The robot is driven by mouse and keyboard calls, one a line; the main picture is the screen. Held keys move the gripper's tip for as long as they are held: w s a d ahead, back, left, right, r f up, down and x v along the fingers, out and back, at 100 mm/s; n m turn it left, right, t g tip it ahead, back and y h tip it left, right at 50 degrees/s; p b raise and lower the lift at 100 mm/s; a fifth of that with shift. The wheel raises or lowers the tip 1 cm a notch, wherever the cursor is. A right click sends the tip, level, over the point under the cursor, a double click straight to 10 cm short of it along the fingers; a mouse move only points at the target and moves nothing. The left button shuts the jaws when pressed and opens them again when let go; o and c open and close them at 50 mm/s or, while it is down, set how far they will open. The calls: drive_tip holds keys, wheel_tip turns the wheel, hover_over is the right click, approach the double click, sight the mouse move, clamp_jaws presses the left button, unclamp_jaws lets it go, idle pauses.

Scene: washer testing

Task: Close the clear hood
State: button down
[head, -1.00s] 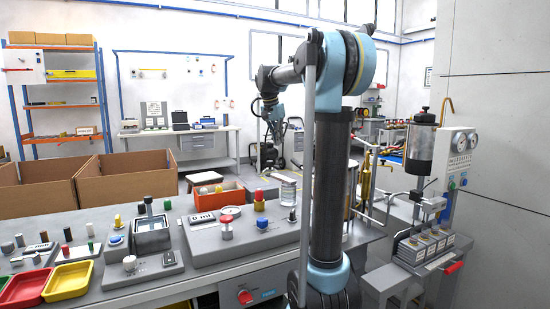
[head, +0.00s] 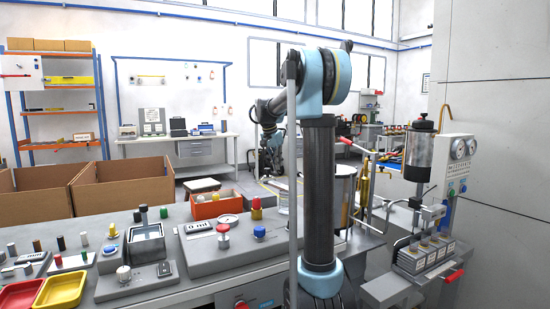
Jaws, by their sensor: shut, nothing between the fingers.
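My gripper (head: 273,160) hangs beyond the workbench, left of my arm column. It is small and dark in the head view; its fingers are shut and empty. A clear, see-through cylinder (head: 345,184) with an amber tint stands at the right rear of the bench, partly hidden behind my arm column. I cannot tell for sure whether it is the clear hood, or whether it is open. A smaller clear piece (head: 283,200) stands below my gripper in the picture. I see no contact between my gripper and either one.
The bench holds a grey panel with a red knob (head: 223,230) and a blue knob (head: 259,232), an orange bin (head: 212,209) and a yellow tray (head: 62,290). Cardboard boxes (head: 122,193) stand behind. A gauge panel (head: 458,170) and a fixture (head: 425,254) are on the right.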

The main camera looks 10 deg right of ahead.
drive_tip(key=shift+s+a+r, duration=0.2)
drive_tip(key=shift+s+a, duration=1.1)
drive_tip(key=shift+a, duration=0.1)
